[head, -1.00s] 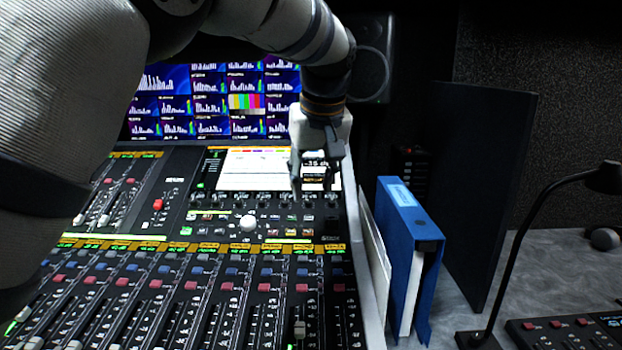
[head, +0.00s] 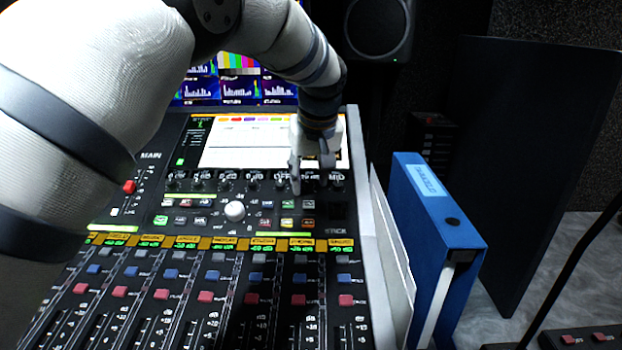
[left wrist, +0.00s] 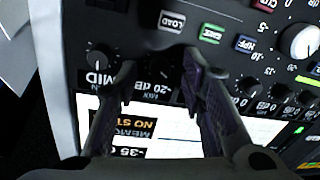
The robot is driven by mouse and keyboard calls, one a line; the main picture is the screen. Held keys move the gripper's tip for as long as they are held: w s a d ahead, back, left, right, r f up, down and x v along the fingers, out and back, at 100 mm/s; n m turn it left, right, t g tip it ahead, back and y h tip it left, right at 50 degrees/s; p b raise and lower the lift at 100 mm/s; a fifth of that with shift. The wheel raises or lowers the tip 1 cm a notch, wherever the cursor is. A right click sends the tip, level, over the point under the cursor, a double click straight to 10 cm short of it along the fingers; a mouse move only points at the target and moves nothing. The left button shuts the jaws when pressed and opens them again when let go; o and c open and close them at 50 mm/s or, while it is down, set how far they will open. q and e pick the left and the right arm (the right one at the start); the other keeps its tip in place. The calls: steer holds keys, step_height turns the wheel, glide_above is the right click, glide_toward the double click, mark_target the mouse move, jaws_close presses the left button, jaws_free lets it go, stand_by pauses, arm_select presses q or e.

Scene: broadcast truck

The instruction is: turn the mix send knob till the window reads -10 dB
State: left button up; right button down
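The mix send knob (left wrist: 152,68) is a dark knob in the console's knob row, dim between my fingers in the left wrist view. Its small window (left wrist: 154,93) shows 20 dB, upside down there; I cannot make out a sign. My left gripper (left wrist: 160,85) is open, with one finger on each side of the knob; I cannot tell if they touch it. In the head view the left gripper (head: 312,168) reaches down to the right end of the knob row, just in front of the screen. My right gripper is not in view.
The MID knob (left wrist: 98,60) sits close beside one finger. A LOAD button (left wrist: 172,21) and other buttons lie near the row. The console screen (head: 245,148) is behind the gripper. A blue binder (head: 432,205) stands right of the console.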

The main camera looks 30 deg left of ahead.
arm_select(q)
steer(key=shift+w+a+f, duration=0.1)
steer(key=shift+w+f, duration=0.05)
steer(key=shift+f, duration=0.15)
steer(key=shift+c, duration=0.2)
jaws_close()
steer(key=shift+r, duration=0.1)
